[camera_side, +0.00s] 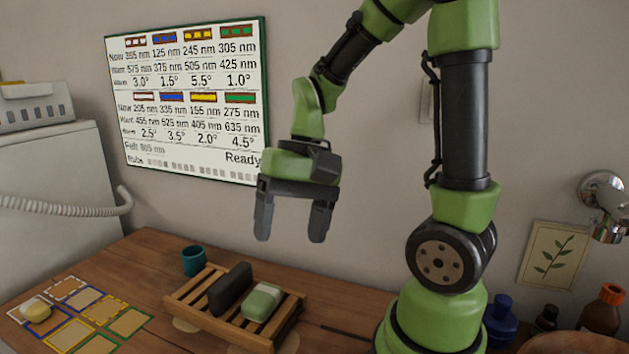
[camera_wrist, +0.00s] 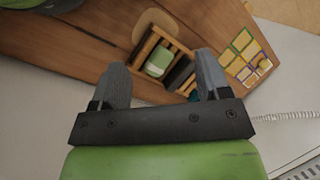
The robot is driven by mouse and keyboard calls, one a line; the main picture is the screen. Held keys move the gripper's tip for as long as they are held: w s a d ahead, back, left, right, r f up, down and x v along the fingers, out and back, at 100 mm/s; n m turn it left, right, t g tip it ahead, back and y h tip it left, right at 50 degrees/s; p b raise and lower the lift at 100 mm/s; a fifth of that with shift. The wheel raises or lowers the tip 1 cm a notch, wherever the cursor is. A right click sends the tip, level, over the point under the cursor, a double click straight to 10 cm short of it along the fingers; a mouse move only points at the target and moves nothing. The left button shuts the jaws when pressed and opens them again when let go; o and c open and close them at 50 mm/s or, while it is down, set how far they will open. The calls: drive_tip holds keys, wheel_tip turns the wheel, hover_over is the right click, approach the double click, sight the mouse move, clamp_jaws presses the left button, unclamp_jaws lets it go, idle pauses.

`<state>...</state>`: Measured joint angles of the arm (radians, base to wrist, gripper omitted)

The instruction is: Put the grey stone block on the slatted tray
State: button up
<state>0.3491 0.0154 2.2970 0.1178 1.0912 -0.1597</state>
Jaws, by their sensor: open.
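The slatted tray (camera_side: 192,312) is wooden and stands on the table below my gripper. The grey stone block (camera_side: 230,288), dark grey, stands on its narrow side on the tray's slats. Beside it, to the right and apart from my gripper, a green and white bar (camera_side: 262,302) lies on the tray. My gripper (camera_side: 290,238) is open and empty, well above the tray, fingers pointing down. In the wrist view the tray (camera_wrist: 153,42) and the green bar (camera_wrist: 159,62) show between the fingers; the dark block (camera_wrist: 180,74) is near the right finger.
A teal cup (camera_side: 193,261) stands behind the tray. Colour-framed cards (camera_side: 103,311) lie at the left, with a pale yellow lump (camera_side: 36,309) on one. Dark bottles (camera_side: 500,320) and an orange-capped bottle (camera_side: 602,312) stand at the right. A chart board (camera_side: 190,100) hangs behind.

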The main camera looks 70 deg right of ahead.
drive_tip(key=s+a+r+n+t+h, duration=0.1)
drive_tip(key=s+a+r+n+t, duration=0.3)
drive_tip(key=r+t, duration=0.2)
drive_tip(key=shift+s+r+h, duration=0.2)
drive_tip(key=shift+r+h, duration=0.2)
drive_tip(key=shift+r, duration=0.3)
drive_tip(key=shift+o, duration=0.4)
drive_tip(key=shift+s+r+n+t, duration=0.25)
drive_tip(key=shift+n+t, duration=0.05)
drive_tip(key=w+d+f+m+g+y, duration=0.1)
drive_tip(key=f+m+g+y, duration=0.1)
drive_tip(key=f, duration=0.6)
drive_tip(key=w+d+f+m+g+y, duration=0.1)
drive_tip(key=d+f+m+g+y, duration=0.1)
drive_tip(key=f+m+y, duration=0.3)
drive_tip(key=w+d+f+m+g+y, duration=0.1)
drive_tip(key=f+m+g+y, duration=0.2)
drive_tip(key=f, duration=1)
drive_tip(key=shift+d+f+m+g+y, duration=0.15)
drive_tip(key=shift+m+y, duration=0.1)
drive_tip(key=shift+m, duration=0.6)
drive_tip(key=shift+f+m+g+y, duration=0.15)
drive_tip(key=shift+m+y, duration=0.1)
drive_tip(key=shift+m, duration=0.6)
drive_tip(key=shift+s+a+f+m+y, duration=0.15)
drive_tip(key=shift+a+f+m+y, duration=0.15)
drive_tip(key=shift+f, duration=0.05)
drive_tip(key=x, duration=0.9)
drive_tip(key=shift+a, duration=0.4)
